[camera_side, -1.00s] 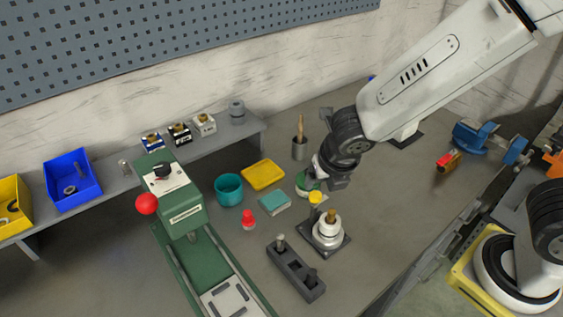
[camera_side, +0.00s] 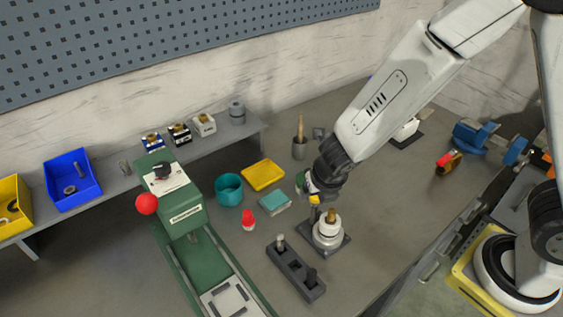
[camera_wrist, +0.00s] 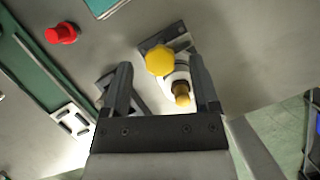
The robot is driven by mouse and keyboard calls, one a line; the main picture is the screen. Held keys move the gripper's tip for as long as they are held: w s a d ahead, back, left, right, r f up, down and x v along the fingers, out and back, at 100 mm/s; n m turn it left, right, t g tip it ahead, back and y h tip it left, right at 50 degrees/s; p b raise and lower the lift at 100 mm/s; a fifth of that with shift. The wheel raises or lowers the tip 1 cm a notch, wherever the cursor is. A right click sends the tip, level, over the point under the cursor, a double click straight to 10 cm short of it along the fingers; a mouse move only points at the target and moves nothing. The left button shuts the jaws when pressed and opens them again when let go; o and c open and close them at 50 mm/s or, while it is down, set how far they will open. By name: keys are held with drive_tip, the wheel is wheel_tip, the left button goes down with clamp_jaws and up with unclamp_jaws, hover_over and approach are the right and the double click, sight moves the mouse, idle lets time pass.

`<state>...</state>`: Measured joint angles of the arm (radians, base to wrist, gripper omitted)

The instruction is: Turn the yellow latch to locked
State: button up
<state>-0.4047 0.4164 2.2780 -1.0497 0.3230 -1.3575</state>
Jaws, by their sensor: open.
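The yellow latch (camera_wrist: 159,60) is a round knob at one side of a white cylindrical fixture on a dark square base plate (camera_side: 338,250). In the side view the yellow latch (camera_side: 314,199) shows just below my gripper (camera_side: 314,190). A brass stud (camera_wrist: 181,95) tops the white fixture (camera_side: 327,230). In the wrist view my gripper (camera_wrist: 163,85) is open, with the fixture and its latch between and beyond the two fingers. I see nothing held. I cannot tell whether the fingers touch the latch.
A dark block with pegs (camera_side: 295,268) stands left of the fixture. A red knob (camera_side: 248,221), a teal cup (camera_side: 229,190), a teal block (camera_side: 274,203) and a yellow tray (camera_side: 263,175) lie farther left. A green press (camera_side: 172,195) stands beyond them.

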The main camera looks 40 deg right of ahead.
drive_tip(key=shift+w+f, duration=0.1)
drive_tip(key=shift+f, duration=0.2)
clamp_jaws()
